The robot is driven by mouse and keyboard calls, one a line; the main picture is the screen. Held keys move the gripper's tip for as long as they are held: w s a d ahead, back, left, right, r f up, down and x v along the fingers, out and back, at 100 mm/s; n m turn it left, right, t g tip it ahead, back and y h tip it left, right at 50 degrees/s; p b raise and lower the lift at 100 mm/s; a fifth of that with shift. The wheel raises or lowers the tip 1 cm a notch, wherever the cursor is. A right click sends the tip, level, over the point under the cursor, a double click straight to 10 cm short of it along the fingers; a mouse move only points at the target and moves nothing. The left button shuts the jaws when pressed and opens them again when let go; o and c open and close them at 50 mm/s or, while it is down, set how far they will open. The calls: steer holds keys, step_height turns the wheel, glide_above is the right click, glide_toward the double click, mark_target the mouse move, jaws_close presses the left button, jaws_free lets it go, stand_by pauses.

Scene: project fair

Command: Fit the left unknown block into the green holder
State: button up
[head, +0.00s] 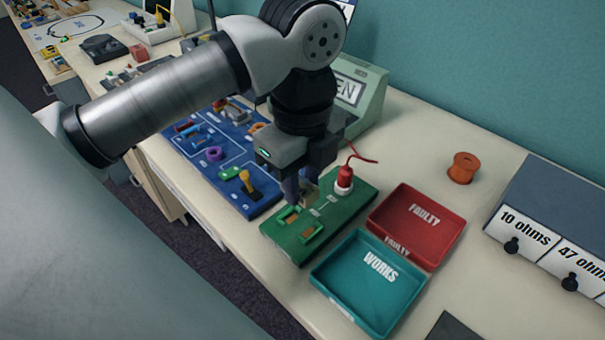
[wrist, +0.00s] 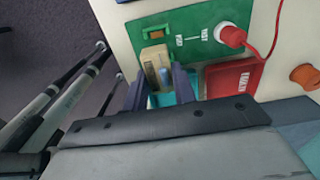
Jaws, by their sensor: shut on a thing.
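The green board (head: 345,203) lies on the table, with a raised green holder (head: 312,234) near its left end. The holder shows orange-brown inside and also appears in the wrist view (wrist: 146,33). My gripper (head: 298,190) is over the board, just behind the holder in the head view. It is shut on a beige block (wrist: 154,54), which sits between the two dark fingers in the wrist view. The block's lower part is hidden, so I cannot tell whether it touches the board. It appears apart from the holder.
A red FAULTY tray (head: 449,236) and a teal WORKS tray (head: 352,294) stand beside the board. A red plug (head: 344,178) with a red wire is on the board. A blue board (head: 213,172) with parts lies left. An orange spool (head: 463,168) stands behind.

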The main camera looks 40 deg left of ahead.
mark_target(302, 227)
step_height(302, 227, down, 6)
steer(key=b, duration=0.4)
steer(key=shift+f, duration=0.25)
steer(key=shift+f+b, duration=0.1)
steer(key=shift+b, duration=0.2)
steer(key=shift+b, duration=0.8)
stand_by(1.5)
steer(key=shift+f+b, duration=0.65)
steer(key=shift+b, duration=0.1)
stand_by(0.8)
steer(key=o, duration=1.5)
steer(key=shift+o, duration=0.2)
steer(key=shift+r, duration=0.15)
steer(key=shift+r+p, duration=2.5)
steer(key=shift+r, duration=1.35)
